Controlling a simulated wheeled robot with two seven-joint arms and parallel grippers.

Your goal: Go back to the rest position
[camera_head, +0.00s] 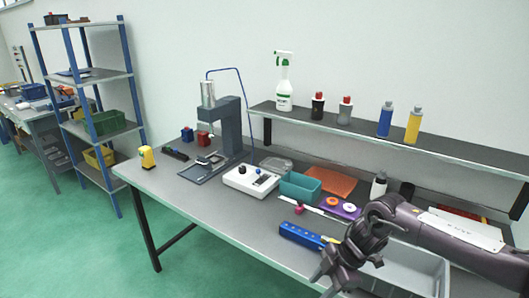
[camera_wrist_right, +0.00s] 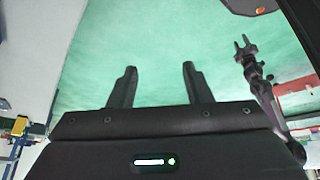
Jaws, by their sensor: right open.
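My right arm (camera_head: 440,228) comes in from the right in the head view, over the front right of the workbench. It bends down near a grey tray, and its lower end is only partly clear. In the right wrist view my right gripper (camera_wrist_right: 158,76) has its two dark fingers wide apart with nothing between them. Green floor shows behind the fingers. Another dark arm with a forked end (camera_wrist_right: 244,46), which appears to be my left one, shows at the right of that view. Its jaw state is too small to judge. No left arm shows in the head view.
The workbench (camera_head: 240,215) holds a press (camera_head: 230,130), a white control box (camera_head: 250,181), a teal bin (camera_head: 300,186), a blue tool (camera_head: 303,236) and a grey tray (camera_head: 428,265) beside my right arm. A shelf (camera_head: 350,125) with bottles runs behind. The floor at left is clear.

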